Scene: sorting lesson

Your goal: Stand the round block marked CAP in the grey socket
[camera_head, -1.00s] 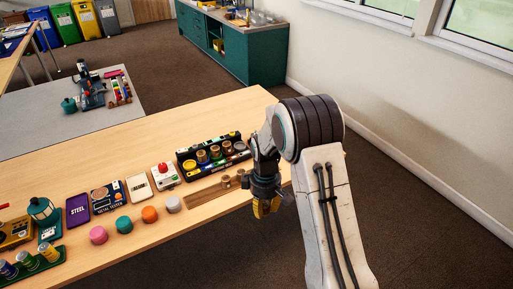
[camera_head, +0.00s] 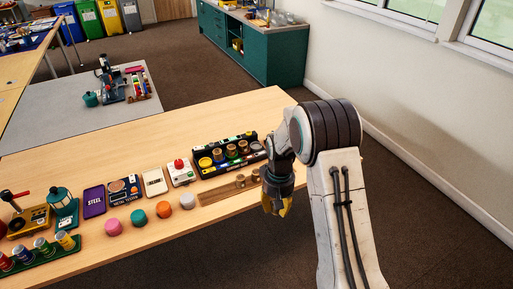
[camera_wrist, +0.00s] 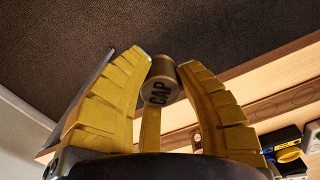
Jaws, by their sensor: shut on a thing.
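The round block marked CAP (camera_wrist: 160,88) is a tan cylinder with a dark lettered face. In the wrist view it sits between the yellow fingers of my gripper (camera_wrist: 166,60), which is shut on it; its label faces the camera. In the head view my gripper (camera_head: 277,207) hangs at the table's right edge, just past the wooden strip, and the block cannot be made out there. A grey round piece (camera_head: 187,201), which looks like the grey socket, is on the table, left of my gripper, at the right end of a row of coloured round pieces.
The wooden strip (camera_head: 215,195) holds two small brown blocks (camera_head: 241,180) at its right end. Behind it is a black rack (camera_head: 228,167) with several cylinders. Orange (camera_head: 163,209), teal (camera_head: 138,217) and pink (camera_head: 112,227) round pieces continue the row leftward. A white device with a red button (camera_head: 180,171) stands behind.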

